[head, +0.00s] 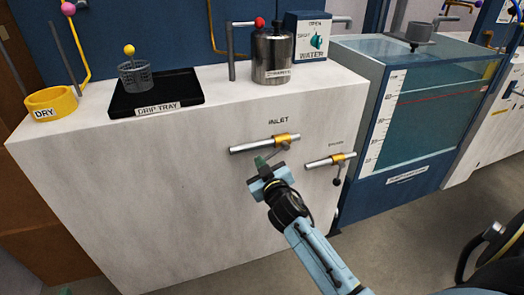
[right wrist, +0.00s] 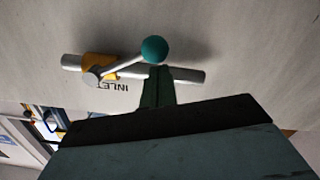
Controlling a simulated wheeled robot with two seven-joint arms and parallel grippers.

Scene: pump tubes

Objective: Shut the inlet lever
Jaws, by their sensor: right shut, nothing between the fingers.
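The inlet valve is a silver pipe (head: 250,147) with a yellow body (head: 287,137) on the white cabinet front, under the label INLET. In the right wrist view its grey lever (right wrist: 120,66) runs slantwise from the yellow body (right wrist: 97,66), at an angle to the pipe (right wrist: 188,75), and ends in a teal ball knob (right wrist: 154,49). My right gripper (right wrist: 158,72) is shut and empty, its fingertips close beside the knob; contact cannot be told. In the head view my right gripper (head: 261,163) partly covers the lever. Only a small green bit at the lower left may be my left gripper (head: 65,291).
A second valve (head: 331,160) with a dark-knobbed lever sits to the right and lower. On the cabinet top stand a yellow DRY ring (head: 50,102), a black drip tray (head: 185,90) and a metal canister (head: 272,55). A water tank (head: 425,110) stands at the right.

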